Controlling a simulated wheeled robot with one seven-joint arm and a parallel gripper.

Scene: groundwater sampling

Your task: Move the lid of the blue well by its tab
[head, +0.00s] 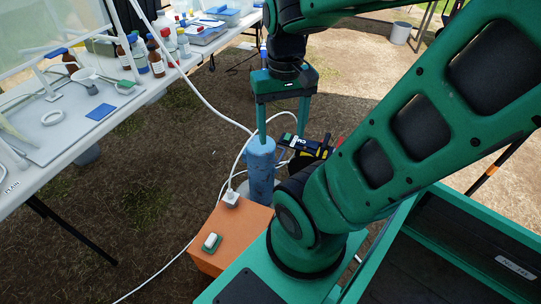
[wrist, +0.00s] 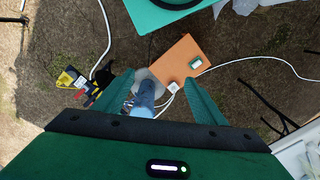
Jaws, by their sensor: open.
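The blue well (head: 260,170) is an upright blue pipe standing on the ground in the middle of the head view. Its top looks like a rounded blue cap, but I cannot make out the lid's edge or its tab. The well also shows in the wrist view (wrist: 146,96), between the fingers and partly cut off by my gripper body. My gripper (head: 282,136) points down, open and empty, above and around the well's top. In the head view the left finger overlaps the well's top; I cannot tell whether it touches. It also shows in the wrist view (wrist: 158,76).
An orange box (head: 240,222) beside the well bears a small green-and-white object (head: 211,242) and a white plug (head: 231,198). A white cable (head: 215,108) loops around the well. Yellow-and-black tools (head: 312,148) lie behind it. A table (head: 45,150) with bottles stands left.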

